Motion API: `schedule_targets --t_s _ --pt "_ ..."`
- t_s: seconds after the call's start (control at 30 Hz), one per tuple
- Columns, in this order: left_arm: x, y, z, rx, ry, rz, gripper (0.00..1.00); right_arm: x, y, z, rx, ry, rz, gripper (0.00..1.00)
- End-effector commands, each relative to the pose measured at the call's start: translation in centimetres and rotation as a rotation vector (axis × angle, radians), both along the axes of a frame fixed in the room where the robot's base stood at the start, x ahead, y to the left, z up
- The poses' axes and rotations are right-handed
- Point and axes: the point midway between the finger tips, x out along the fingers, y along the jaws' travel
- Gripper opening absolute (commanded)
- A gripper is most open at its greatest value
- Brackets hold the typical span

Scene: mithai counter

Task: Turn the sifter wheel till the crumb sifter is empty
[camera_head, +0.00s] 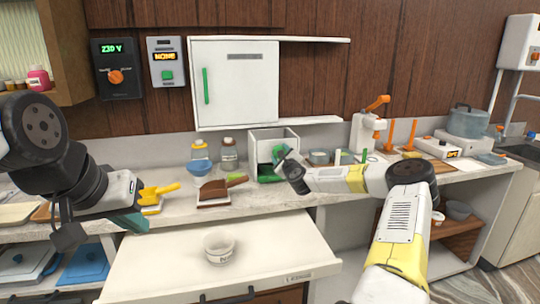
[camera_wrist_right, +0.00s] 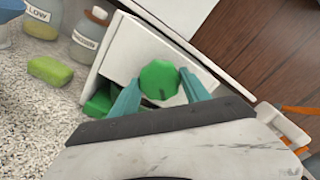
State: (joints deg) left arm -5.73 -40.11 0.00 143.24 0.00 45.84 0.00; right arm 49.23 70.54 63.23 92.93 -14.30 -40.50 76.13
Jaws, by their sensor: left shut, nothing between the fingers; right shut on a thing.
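The crumb sifter is a white open-topped box (camera_head: 259,145) on the counter; it also shows in the wrist view (camera_wrist_right: 132,45). Its green wheel (camera_wrist_right: 158,80), with a dark mark, is on the front face. In the head view my right gripper (camera_head: 283,157) partly hides the wheel. My right gripper (camera_wrist_right: 160,92) has its teal fingers on either side of the wheel, shut on it. A green part (camera_wrist_right: 98,103) shows low on the sifter. The crumbs inside cannot be seen. My left gripper (camera_head: 132,222) is shut and empty at the left, above the counter's front.
Two bottles (camera_head: 229,156) and a green sponge (camera_wrist_right: 50,70) are left of the sifter. An open drawer (camera_head: 150,272) holding a white tub (camera_head: 219,249) juts out in front.

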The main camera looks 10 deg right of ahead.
Motion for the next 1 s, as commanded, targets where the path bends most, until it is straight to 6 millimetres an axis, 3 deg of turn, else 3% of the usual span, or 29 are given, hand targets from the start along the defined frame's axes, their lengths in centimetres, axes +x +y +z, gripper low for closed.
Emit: schedule_targets --t_s 0.43,0.47,0.57,0.87,1.0 --pt "0.0 0.0 0.0 0.0 0.0 0.0 0.0 0.0 0.0 -0.2 0.009 0.004 0.001 0.14" --pt "0.0 0.0 0.0 0.0 0.0 0.0 0.0 0.0 0.0 -0.2 0.009 0.004 0.001 0.58" --pt "0.0 0.0 0.0 0.0 0.0 0.0 0.0 0.0 0.0 -0.2 0.009 0.004 0.001 0.76" --pt "0.0 0.0 0.0 0.0 0.0 0.0 0.0 -0.1 0.0 -0.1 0.008 0.002 0.0 0.76" --pt "0.0 0.0 0.0 0.0 0.0 0.0 0.0 -1.1 -0.1 -0.1 0.008 0.002 0.0 0.76"
